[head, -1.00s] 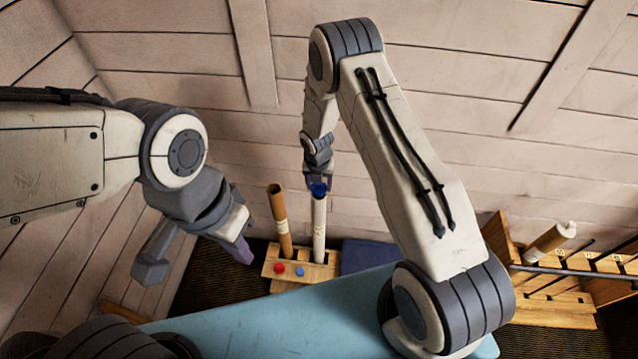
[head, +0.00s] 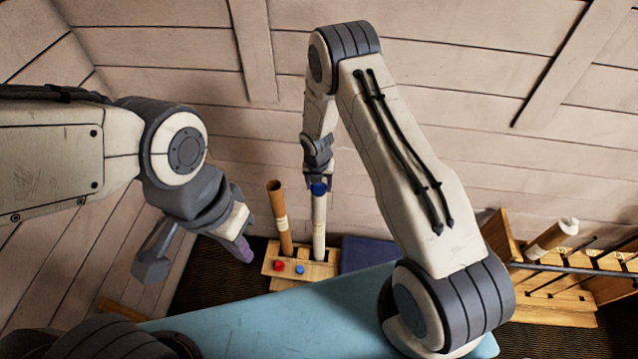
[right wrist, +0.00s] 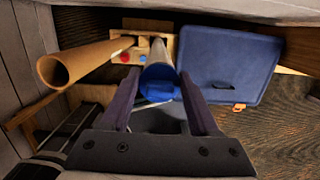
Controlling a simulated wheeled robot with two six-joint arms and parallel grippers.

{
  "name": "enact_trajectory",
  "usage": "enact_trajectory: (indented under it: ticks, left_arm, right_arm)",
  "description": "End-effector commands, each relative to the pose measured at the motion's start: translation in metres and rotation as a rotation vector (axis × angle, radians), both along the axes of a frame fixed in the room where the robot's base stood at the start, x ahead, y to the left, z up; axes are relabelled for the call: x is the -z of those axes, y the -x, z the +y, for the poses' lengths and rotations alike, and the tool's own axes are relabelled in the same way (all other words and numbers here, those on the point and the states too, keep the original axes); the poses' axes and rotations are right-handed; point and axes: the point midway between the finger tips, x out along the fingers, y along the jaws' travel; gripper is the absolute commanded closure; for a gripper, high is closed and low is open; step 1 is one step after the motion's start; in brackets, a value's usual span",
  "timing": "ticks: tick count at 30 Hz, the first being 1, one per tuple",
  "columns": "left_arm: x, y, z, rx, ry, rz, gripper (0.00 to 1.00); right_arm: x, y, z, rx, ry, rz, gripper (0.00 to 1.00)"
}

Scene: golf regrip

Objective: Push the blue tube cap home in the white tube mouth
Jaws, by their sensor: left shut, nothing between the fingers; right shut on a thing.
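The blue tube cap (head: 319,189) is at the top of the upright white tube (head: 319,225), which stands in a wooden rack (head: 310,272). My right gripper (head: 319,183) is above the tube, shut on the cap. In the right wrist view the cap (right wrist: 160,84) lies between the two fingers, with the white tube (right wrist: 158,55) running away behind it. The cap is in line with the mouth; how deep it sits I cannot tell. My left gripper (head: 243,250) is shut and empty, left of the rack and apart from it.
An open brown tube (head: 280,220) stands in the rack just left of the white tube. The rack front has a red button (head: 279,266) and a blue button (head: 300,269). A dark blue case (head: 365,254) is to the right. Another wooden rack (head: 555,308) stands far right.

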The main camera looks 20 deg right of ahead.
Motion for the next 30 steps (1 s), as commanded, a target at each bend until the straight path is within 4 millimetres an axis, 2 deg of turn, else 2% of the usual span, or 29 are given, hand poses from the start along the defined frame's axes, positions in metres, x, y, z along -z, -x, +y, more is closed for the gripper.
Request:
enact_trajectory:
  ticks: [14,15,17,26,30]
  left_arm:
    - [0.007,0.0,0.0,0.0,0.0,0.0,1.0]
    - [0.006,0.0,0.0,0.0,0.0,0.0,1.0]
    - [0.006,0.0,0.0,0.0,0.0,0.0,1.0]
    - [0.006,0.0,0.0,0.0,0.0,0.0,1.0]
    - [0.007,0.0,0.0,0.0,0.0,0.0,1.0]
  right_arm:
    - [0.012,0.0,0.0,0.0,0.0,0.0,0.7]
    - [0.011,0.0,0.0,0.0,0.0,0.0,0.23]
    - [0.011,0.0,0.0,0.0,0.0,0.0,0.04]
    - [0.011,0.0,0.0,0.0,0.0,0.0,0.04]
    - [0.0,0.0,0.001,0.0,0.0,-0.002,0.04]
